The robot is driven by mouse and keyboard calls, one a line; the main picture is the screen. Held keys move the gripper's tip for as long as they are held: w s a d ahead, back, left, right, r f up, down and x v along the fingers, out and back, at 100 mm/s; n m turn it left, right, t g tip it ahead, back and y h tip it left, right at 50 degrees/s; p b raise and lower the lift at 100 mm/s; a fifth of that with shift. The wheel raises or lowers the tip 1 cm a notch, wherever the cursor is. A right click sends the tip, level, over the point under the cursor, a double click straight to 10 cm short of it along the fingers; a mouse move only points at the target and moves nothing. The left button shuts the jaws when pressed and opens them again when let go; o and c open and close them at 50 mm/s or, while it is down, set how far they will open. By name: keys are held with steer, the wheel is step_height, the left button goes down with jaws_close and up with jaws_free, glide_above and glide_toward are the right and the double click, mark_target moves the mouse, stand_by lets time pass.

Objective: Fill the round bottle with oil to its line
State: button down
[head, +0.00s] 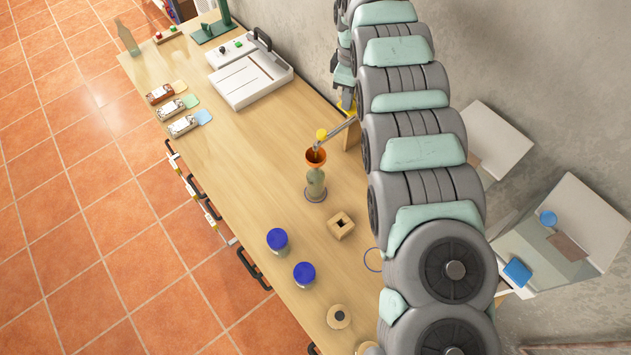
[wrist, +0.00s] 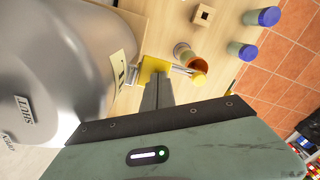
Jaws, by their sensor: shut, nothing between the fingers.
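A pale greenish bottle (head: 316,185) stands upright on the wooden bench inside a drawn ring, with an orange funnel (head: 316,158) in its neck. Its oil level and line are too small to tell. A grey spout (head: 338,130) with a yellow knob (head: 321,134) ends over the funnel; the funnel (wrist: 191,62) and yellow knob (wrist: 199,80) also show in the wrist view. A big grey tank (wrist: 60,60) bears a label reading SHUT. My gripper (wrist: 156,84) is shut and empty, its tips at a yellow lever (wrist: 154,68); I cannot tell if they touch.
A wooden block with a hole (head: 341,224), two blue-lidded jars (head: 277,240) (head: 304,274) and a wooden disc (head: 339,316) stand nearer on the bench. A white tray device (head: 250,80) is farther back. My arm hides the bench's right side. The bench left of the bottle is clear.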

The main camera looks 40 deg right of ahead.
steer(key=shift+s+r, duration=0.1)
stand_by(0.3)
steer(key=shift+r, duration=0.4)
stand_by(1.5)
step_height(320, 180, up, 8)
steer(key=p, duration=0.1)
stand_by(0.5)
stand_by(0.3)
